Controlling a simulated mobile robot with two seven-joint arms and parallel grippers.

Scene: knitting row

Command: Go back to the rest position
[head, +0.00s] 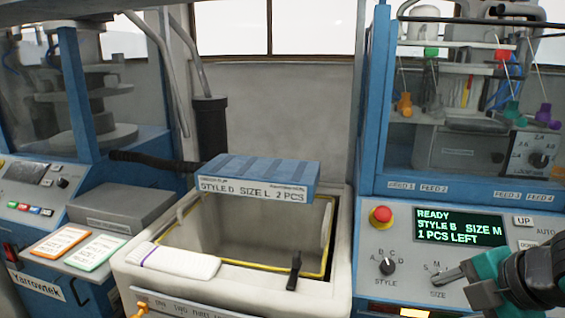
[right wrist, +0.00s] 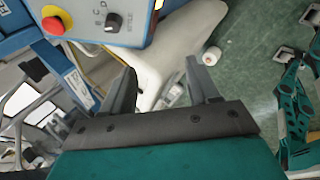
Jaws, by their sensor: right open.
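My right gripper (head: 450,274) is at the lower right of the head view, in front of the knitting machine's control panel (head: 375,240). Its fingers overlap the SIZE dial area, so that dial is largely hidden. In the right wrist view the gripper (right wrist: 160,85) is open, with nothing between its fingers. A white bin edge and the green floor show beyond them. The STYLE dial (head: 387,267) is on the panel, also seen in the right wrist view (right wrist: 113,21). The screen (head: 460,227) reads READY, STYLE B, SIZE M, 1 PCS LEFT. My left gripper is not in view.
A red stop button (head: 381,215) sits left of the screen. A pale bin (head: 335,275) stands mid-view, with a folded white piece (head: 172,262) on its rim. A blue sign (head: 262,175) above it reads SIZE L, 2 PCS. A white spool (right wrist: 211,56) lies on the floor.

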